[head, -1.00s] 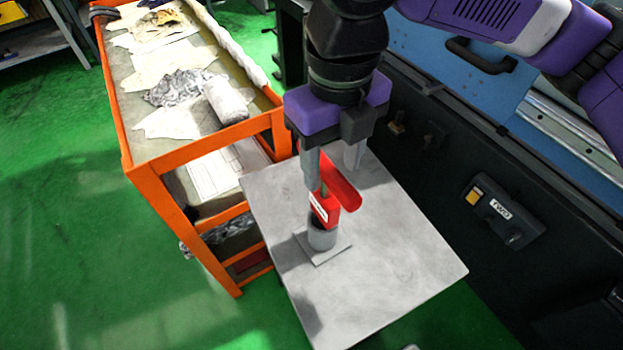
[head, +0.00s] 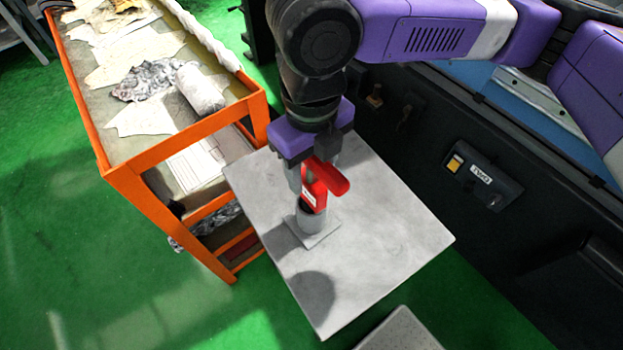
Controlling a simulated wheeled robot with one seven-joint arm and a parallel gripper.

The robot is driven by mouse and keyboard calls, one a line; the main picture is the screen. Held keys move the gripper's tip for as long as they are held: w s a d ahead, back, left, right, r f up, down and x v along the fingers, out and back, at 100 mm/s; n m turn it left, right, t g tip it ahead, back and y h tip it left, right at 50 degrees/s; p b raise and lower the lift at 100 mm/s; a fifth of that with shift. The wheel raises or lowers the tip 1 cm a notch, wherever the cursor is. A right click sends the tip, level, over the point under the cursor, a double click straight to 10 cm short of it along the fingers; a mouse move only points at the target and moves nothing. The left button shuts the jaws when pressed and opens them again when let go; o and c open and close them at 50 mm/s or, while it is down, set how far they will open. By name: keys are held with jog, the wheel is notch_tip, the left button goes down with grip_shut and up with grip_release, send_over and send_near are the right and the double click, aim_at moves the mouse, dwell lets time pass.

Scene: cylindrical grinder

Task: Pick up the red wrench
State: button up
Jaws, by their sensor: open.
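The red wrench (head: 316,184) stands upright in a grey cylindrical holder (head: 311,219) with a square base plate, on a grey table top (head: 385,235). A white label shows on its lower part, and a red arm of it sticks out to the right. My gripper (head: 311,182) points down from above, with its fingers around the upper part of the wrench. The jaws are open. The far finger is mostly hidden behind the wrench, so I cannot tell whether either finger touches it.
An orange-framed cart (head: 190,145) with papers, crumpled foil and a white roll stands close on the left. A dark machine front with a switch box (head: 483,181) lies on the right. A second grey surface (head: 402,333) shows at the bottom. The table's front is clear.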

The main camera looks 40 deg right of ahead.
grip_shut()
dwell(1.4)
